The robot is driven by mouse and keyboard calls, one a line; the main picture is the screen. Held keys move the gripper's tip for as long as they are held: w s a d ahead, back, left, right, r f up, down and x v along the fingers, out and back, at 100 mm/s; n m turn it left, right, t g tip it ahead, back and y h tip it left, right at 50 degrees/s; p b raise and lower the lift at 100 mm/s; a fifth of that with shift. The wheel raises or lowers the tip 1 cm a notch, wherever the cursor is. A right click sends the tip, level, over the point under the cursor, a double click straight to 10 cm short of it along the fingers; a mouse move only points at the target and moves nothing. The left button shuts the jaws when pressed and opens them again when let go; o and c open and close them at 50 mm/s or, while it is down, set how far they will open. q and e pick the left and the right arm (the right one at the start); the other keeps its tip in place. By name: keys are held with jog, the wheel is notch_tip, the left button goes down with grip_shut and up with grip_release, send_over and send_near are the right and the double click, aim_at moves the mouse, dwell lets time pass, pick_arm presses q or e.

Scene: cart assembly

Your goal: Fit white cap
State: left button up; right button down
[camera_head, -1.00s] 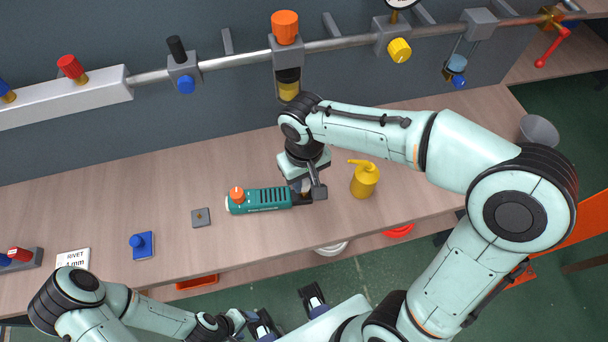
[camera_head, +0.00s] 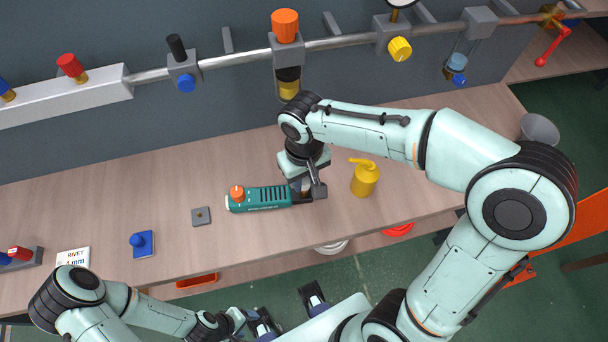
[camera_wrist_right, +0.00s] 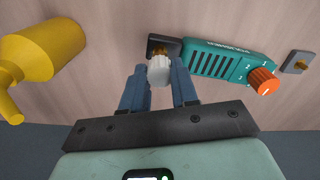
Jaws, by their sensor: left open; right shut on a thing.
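My right gripper (camera_head: 312,190) is low over the bench beside the right end of the green device. In the right wrist view its fingers (camera_wrist_right: 158,70) are shut on a white cap (camera_wrist_right: 159,72). The cap is right over a dark square base (camera_wrist_right: 157,40) with a brass fitting (camera_wrist_right: 174,47). I cannot tell whether the cap is threaded on the fitting. In the head view the cap is hidden by the gripper. My left gripper (camera_head: 238,319) is open and low at the front, off the bench, away from these parts.
The green device with an orange knob (camera_head: 262,198) lies next to the base. A yellow oil can (camera_head: 365,180) stands just right of my right gripper. A small grey plate (camera_head: 201,217) and a blue part (camera_head: 142,244) lie to the left. A pipe with valves (camera_head: 345,41) runs behind.

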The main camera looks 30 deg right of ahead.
jog(key=shift+f+b, duration=0.75)
jog(key=shift+f, duration=0.35)
jog(key=shift+f, duration=0.2)
jog(key=c, duration=0.8)
grip_release()
notch_tip(320, 180, up, 14)
jog(key=shift+f+p, duration=0.25)
jog(key=shift+p, duration=0.8)
